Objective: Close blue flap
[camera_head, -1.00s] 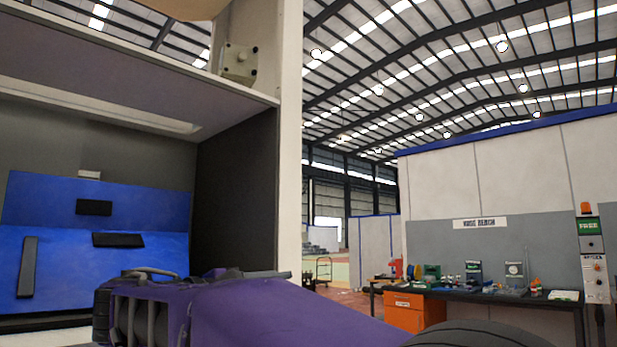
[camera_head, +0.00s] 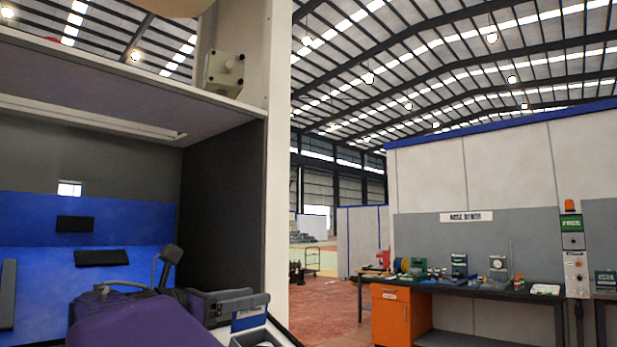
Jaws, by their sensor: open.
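Blue panels stand inside the open white cabinet on the left. The upper blue panel (camera_head: 115,225) is against the back, with a black block on it. The lower blue panel (camera_head: 50,285) meets it along a crease and bears dark blocks. I cannot tell which of them is the flap. My purple arm (camera_head: 150,322) reaches in from the bottom. My gripper (camera_head: 172,283), with dark and grey parts, is open in front of the lower panel. It overlaps the panel's right part in the picture; no contact is visible. The panel's lower edge is partly hidden.
The cabinet's white right post (camera_head: 281,160) and dark inner wall (camera_head: 225,205) stand close to the gripper's right. A workbench (camera_head: 480,296) with an orange cabinet (camera_head: 400,315) is farther right.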

